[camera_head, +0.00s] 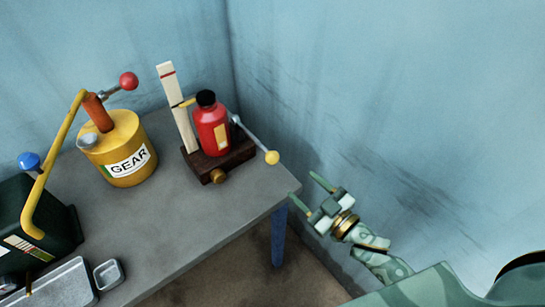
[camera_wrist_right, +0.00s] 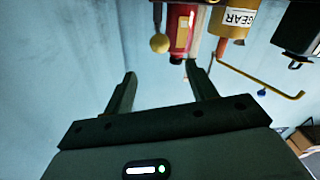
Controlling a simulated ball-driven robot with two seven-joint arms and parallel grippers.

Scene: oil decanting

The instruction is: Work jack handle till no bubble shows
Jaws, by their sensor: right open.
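The jack (camera_head: 212,130) is a red bottle-shaped body with a black cap and a pale label, standing upright on a dark wooden base (camera_head: 228,158) at the table's right end. Its grey handle (camera_head: 250,139) slopes down to the right and ends in a yellow ball (camera_head: 272,157). The ball also shows in the right wrist view (camera_wrist_right: 160,43). My right gripper (camera_head: 308,192) is open and empty, off the table's right edge, below and right of the ball and apart from it. No bubble can be made out. My left gripper is out of view.
A white upright strip (camera_head: 178,112) with red marks stands beside the jack. Left of it are a yellow GEAR can (camera_head: 119,166) with a red-knobbed lever and a dark green container (camera_head: 25,225). Metal trays (camera_head: 60,285) lie at front left. Blue walls close in behind and right.

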